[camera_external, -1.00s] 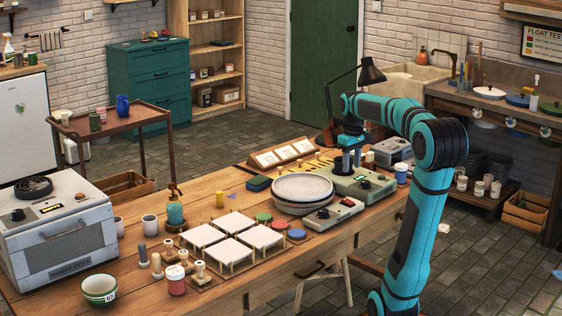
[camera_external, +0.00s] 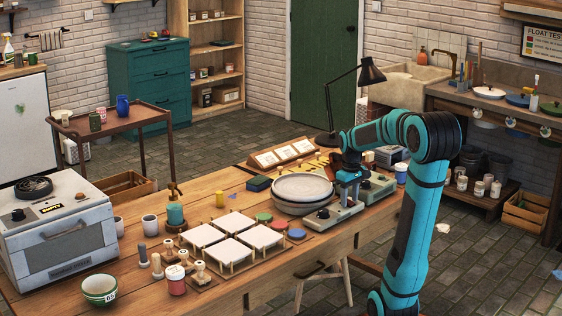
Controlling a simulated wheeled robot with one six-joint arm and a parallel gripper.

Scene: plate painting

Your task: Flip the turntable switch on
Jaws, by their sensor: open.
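The turntable (camera_external: 302,187) is a round pale-grey disc near the right end of the wooden workbench. A small light-grey control box (camera_external: 326,217) sits at its front right, with a dark knob and a red part on top; which way the switch is set is too small to tell. My gripper (camera_external: 347,201) is open and points down at the right part of this box. The fingertips are low over it, and I cannot tell whether they touch. The gripper hides part of the box's top and part of the green box behind.
A green box with a dial (camera_external: 376,187) stands close behind my gripper. A white and blue cup (camera_external: 401,173) is to its right. A black desk lamp (camera_external: 371,75) rises behind my arm. White tiles on stands (camera_external: 231,250) and coloured discs (camera_external: 280,227) lie left of the control box.

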